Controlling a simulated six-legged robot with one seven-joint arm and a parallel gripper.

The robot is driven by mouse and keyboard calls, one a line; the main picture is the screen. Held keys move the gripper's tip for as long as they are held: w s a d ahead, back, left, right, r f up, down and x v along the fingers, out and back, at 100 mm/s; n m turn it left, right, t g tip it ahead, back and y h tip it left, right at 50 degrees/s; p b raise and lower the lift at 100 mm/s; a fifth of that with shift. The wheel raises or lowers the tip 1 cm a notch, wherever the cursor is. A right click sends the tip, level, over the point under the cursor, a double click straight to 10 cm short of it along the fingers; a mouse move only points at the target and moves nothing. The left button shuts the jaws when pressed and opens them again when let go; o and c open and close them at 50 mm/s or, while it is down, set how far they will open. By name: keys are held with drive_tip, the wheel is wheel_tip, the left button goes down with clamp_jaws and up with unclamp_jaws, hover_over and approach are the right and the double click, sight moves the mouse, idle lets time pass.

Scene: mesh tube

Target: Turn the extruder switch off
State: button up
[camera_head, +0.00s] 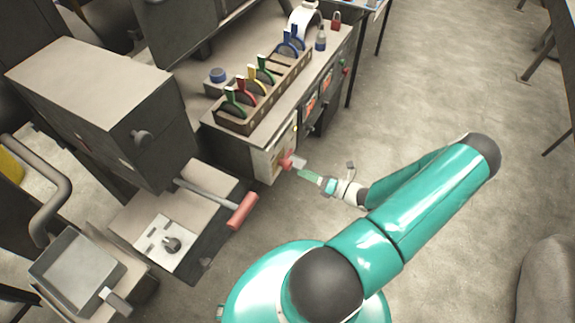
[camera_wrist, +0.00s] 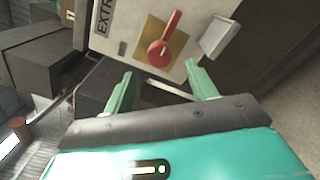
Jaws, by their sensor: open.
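The extruder switch (camera_wrist: 162,42) is a red rotary handle on a yellow plate in the wrist view. It sits on a pale panel (camera_wrist: 128,62) with dark lettering reading "EXTR", cut off at the edge. The handle slants up to the right. In the head view the red switch (camera_head: 290,162) is on the front of the bench cabinet. My gripper (camera_wrist: 158,83) is open and empty, its two green fingers apart, with the handle ahead of it between their directions. In the head view my gripper (camera_head: 302,172) points at the switch; contact cannot be told.
A grey box (camera_wrist: 216,38) juts from the panel close to the right finger. In the head view, a rack (camera_head: 252,122) of coloured-handled tools stands on the bench. A red-handled lever (camera_head: 242,210) projects from the machine at left.

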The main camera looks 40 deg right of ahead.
sight(291, 167)
drive_tip(key=x, duration=0.8)
drive_tip(key=c, duration=1)
